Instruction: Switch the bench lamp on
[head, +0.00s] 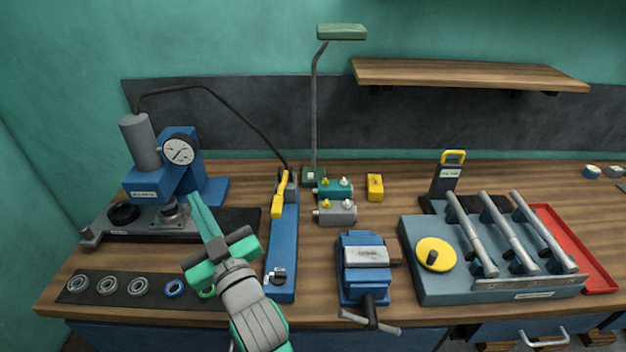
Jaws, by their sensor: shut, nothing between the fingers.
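The bench lamp has a flat green head (342,32) on a thin, bent grey pole (315,110). Its small dark green base (313,176) stands at the back of the bench. No bright glow shows under the head. A switch on the base is too small to make out. My gripper (194,200) is at the front left, in front of the blue press, with its green fingers shut and empty. It is to the left of the lamp base and nearer the camera, apart from it.
A blue hand pump (283,250) with a yellow lever (278,195) stands between my gripper and the lamp. Teal and grey valve blocks (337,212) sit near the lamp base. A blue vise (364,268) is at the front middle. The press (160,175) is at left.

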